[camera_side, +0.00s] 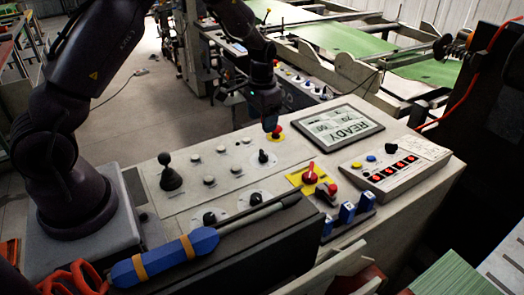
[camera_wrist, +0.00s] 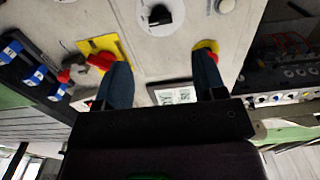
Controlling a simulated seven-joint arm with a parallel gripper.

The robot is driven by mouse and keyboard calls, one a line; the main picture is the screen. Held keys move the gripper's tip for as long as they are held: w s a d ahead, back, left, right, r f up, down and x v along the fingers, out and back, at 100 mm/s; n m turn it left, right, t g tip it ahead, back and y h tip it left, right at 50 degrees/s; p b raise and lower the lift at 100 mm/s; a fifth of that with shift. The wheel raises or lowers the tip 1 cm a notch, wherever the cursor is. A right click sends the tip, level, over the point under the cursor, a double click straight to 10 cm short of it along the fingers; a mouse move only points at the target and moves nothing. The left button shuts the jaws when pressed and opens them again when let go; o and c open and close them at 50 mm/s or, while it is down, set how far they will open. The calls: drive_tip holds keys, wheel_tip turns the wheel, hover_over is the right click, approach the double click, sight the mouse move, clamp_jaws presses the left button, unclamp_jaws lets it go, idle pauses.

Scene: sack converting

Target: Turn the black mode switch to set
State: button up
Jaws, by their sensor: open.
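A black knob on a round pale dial plate (camera_side: 263,156) stands on the sloped control panel, between the red button on yellow and the red switch on yellow. In the wrist view the same black knob (camera_wrist: 160,15) shows near the top edge, beyond the fingertips. My gripper (camera_side: 270,126) hangs above the panel near the red button, behind the knob, and touches no knob that I can see. In the wrist view my gripper (camera_wrist: 164,58) has its two blue fingers spread wide, with nothing between them. I cannot read any marks on the dial.
A red button on yellow (camera_side: 277,131) is close to the fingers. A red rotary switch (camera_side: 310,175) on a yellow plate, blue rockers (camera_side: 346,212), a READY screen (camera_side: 339,127) and a black joystick (camera_side: 170,178) surround the knob. Two more black knobs (camera_side: 210,218) (camera_side: 255,198) sit near the front edge.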

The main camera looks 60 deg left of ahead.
sight(263, 153)
wheel_tip(263, 153, down, 11)
idle(0.3)
drive_tip(key=c, duration=0.9)
drive_tip(key=shift+n, duration=0.4)
drive_tip(key=n, duration=0.3)
drive_tip(key=shift+d+n, duration=0.1)
drive_tip(key=shift+n, duration=0.2)
drive_tip(key=shift+d+n, duration=0.1)
drive_tip(key=shift+n, duration=2.1)
